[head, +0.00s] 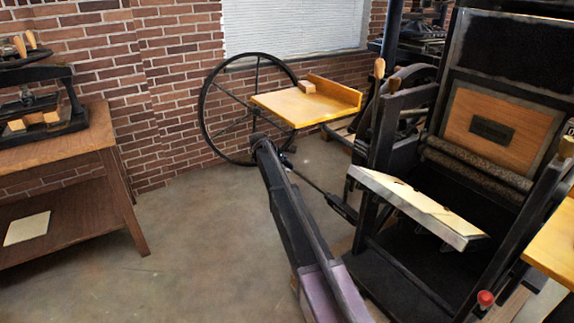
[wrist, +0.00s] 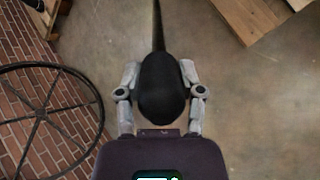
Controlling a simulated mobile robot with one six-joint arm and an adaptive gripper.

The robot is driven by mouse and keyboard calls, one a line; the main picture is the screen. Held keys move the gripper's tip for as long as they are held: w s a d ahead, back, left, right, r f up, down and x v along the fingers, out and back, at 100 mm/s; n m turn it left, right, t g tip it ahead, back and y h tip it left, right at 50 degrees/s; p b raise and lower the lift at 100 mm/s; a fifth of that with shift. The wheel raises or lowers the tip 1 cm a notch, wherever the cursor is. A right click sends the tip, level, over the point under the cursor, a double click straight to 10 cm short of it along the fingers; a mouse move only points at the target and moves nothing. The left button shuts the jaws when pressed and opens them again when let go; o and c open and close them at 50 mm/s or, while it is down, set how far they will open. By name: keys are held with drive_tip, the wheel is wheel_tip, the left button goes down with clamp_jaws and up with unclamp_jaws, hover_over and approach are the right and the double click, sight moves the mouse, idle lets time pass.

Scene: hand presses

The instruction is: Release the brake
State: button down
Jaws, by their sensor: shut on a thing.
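My gripper (wrist: 160,76) is shut on a rounded black knob (wrist: 161,95) in the wrist view, with one grey finger on each side. A thin dark rod (wrist: 157,28) runs from the knob to the top of that view. In the head view my gripper (head: 286,158) is small and partly behind my arm. The brake lever's rod (head: 314,187) slopes from it down to the right, toward the black press (head: 385,150). The knob itself is mostly hidden there.
A large spoked flywheel (head: 203,115) stands behind, with a yellow wooden board (head: 295,108) beside it. A tilted metal-edged plate (head: 415,205) and a red knob (head: 485,298) are at right. A wooden table (head: 60,145) stands left. The floor between is clear.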

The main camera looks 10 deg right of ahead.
drive_tip(key=shift+w+d+r, duration=0.2)
drive_tip(key=shift+w+d, duration=0.05)
drive_tip(key=shift+d, duration=0.25)
drive_tip(key=shift+c, duration=1.1)
unclamp_jaws()
drive_tip(key=shift+a, duration=0.25)
drive_tip(key=shift+s, duration=0.1)
drive_tip(key=shift+a, duration=0.1)
